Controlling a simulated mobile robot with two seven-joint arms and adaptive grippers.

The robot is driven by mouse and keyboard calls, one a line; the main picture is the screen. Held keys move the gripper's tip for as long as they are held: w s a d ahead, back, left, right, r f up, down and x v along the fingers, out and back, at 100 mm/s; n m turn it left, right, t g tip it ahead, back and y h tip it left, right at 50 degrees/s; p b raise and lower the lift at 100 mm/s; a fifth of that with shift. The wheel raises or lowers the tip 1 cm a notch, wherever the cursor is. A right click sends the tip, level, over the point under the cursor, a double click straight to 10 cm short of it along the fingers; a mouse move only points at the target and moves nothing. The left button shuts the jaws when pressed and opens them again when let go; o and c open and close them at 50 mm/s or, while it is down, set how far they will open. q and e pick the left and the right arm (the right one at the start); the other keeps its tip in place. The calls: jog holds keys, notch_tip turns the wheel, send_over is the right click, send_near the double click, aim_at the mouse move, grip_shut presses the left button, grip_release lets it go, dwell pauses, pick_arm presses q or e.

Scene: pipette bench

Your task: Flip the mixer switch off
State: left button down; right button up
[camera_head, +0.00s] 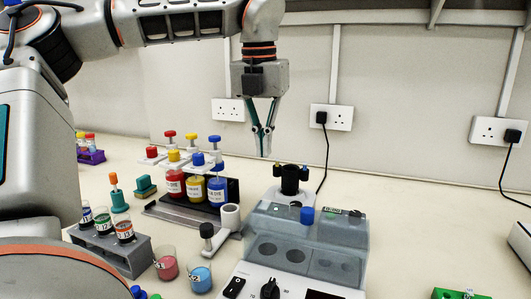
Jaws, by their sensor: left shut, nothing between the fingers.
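A grey-and-white bench machine (355,245) with a see-through lid stands at the lower middle; I take it for the mixer, but cannot read a label. Its front panel has a black rocker switch (234,287) and a black dial (270,288), both near the bottom edge. I cannot tell which way the rocker is set. My left gripper (264,150) hangs above and behind the machine, pointing down, shut and empty, well apart from the switch. My right gripper is not in view.
A black-topped post (290,180) stands behind the machine. A rack of colored bottles (195,187), a grey vial rack (110,250) and pink (166,264) and blue (201,279) beakers stand left. A green rack (458,294) is lower right. Bench right of the machine is mostly clear.

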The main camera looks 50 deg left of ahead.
pick_arm(q)
jog(key=f, duration=0.3)
jog(key=w+f+b, duration=0.1)
jog(key=f, duration=0.6)
jog(key=shift+w+a+f+b, duration=0.15)
jog(key=shift+a+f+b, duration=0.15)
jog(key=shift+f+b, duration=0.1)
jog(key=shift+f, duration=0.4)
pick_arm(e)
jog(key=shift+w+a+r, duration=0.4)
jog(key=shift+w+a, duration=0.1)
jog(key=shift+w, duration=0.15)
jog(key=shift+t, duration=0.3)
